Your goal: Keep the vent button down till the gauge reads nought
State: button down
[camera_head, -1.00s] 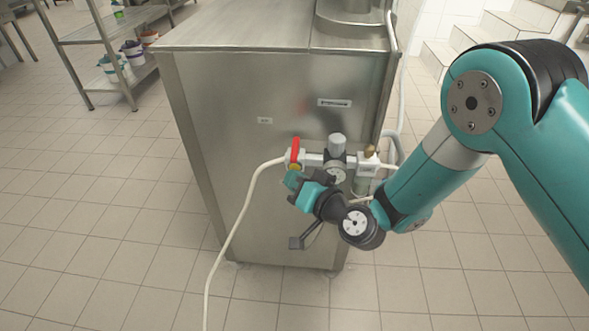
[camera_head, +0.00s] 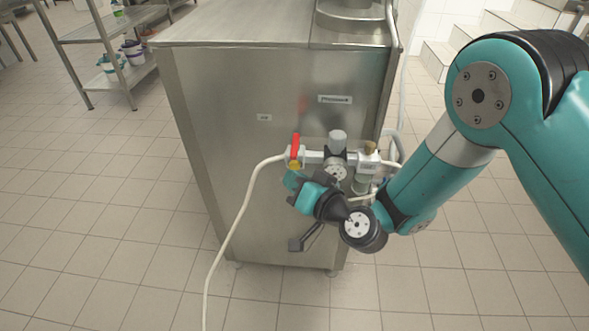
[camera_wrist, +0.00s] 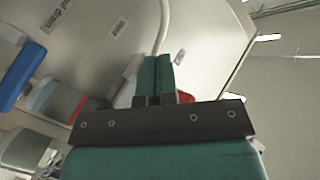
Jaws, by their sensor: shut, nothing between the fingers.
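My gripper (camera_head: 291,181) is shut and empty, its teal fingertips just below the red-handled valve on the front of a steel cabinet. A small yellow round part (camera_head: 295,165) shows under the red lever (camera_head: 295,145), just above the fingertips; I cannot tell whether it is the vent button or whether the fingers touch it. The round gauge (camera_head: 337,171) sits below the grey regulator knob (camera_head: 337,140); its needle is too small to read. In the wrist view the closed fingers (camera_wrist: 155,75) point at the cabinet, with a bit of red beside them.
The steel cabinet (camera_head: 225,100) stands close behind the valve row. A brass-topped fitting (camera_head: 370,148) is at the row's right. A pale hose (camera_head: 237,225) runs from the valve to the floor. A shelf with tubs (camera_head: 110,40) stands back left.

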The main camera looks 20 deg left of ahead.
jog(key=shift+s+d, duration=0.1)
jog(key=shift+s, duration=0.25)
jog(key=s+b, duration=0.2)
jog(key=s+d+b, duration=0.1)
jog(key=s+b, duration=0.2)
dwell(0.4)
